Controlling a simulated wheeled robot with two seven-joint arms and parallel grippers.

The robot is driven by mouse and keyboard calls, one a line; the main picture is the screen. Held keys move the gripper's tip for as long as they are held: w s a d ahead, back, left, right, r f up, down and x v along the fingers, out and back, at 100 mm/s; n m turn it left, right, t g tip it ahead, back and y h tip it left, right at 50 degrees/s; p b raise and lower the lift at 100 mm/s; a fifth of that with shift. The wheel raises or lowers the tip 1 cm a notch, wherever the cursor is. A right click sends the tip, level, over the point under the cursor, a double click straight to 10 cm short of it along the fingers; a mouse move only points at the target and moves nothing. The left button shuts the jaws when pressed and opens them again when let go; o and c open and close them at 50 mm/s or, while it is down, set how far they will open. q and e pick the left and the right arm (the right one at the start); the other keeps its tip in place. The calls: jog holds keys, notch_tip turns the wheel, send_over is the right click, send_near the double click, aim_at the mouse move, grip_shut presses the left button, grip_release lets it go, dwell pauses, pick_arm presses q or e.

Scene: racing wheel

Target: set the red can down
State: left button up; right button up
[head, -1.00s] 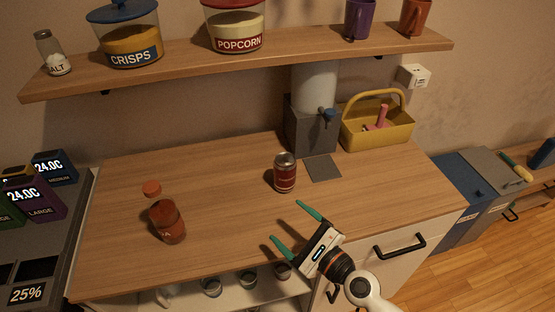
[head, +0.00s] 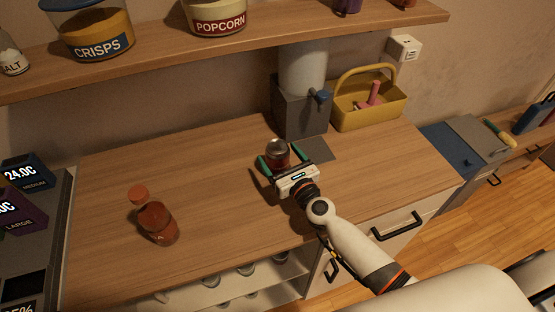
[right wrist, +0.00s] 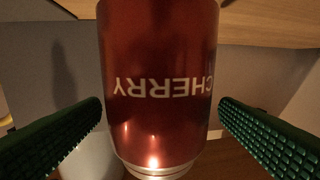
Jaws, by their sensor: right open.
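The red can (head: 278,152) stands upright on the wooden counter (head: 215,190), in front of the grey dispenser. My right gripper (head: 278,162) is open, with one green finger on each side of the can. In the right wrist view the can (right wrist: 160,85) fills the middle and bears the word CHERRY, upside down. A gap shows between the can and each green finger there. The gripper body hides the can's lower part in the head view. My left gripper is not in view.
A red bottle with an orange cap (head: 155,219) stands at the left of the counter. Behind the can are the grey dispenser (head: 300,108) and a yellow caddy (head: 368,104). A shelf (head: 250,40) with jars hangs above. The counter's middle is clear.

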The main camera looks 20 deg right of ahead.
jog(key=w, duration=0.2)
jog(key=shift+w+a, duration=0.2)
jog(key=shift+w, duration=0.15)
jog(key=shift+w+a+f, duration=0.1)
jog(key=shift+w+f, duration=0.05)
jog(key=shift+w, duration=0.3)
jog(key=shift+s, duration=0.15)
jog(key=shift+c, duration=1.7)
jog(key=c, duration=0.9)
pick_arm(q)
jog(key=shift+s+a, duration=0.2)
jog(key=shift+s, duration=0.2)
pick_arm(e)
jog(key=shift+c, duration=1)
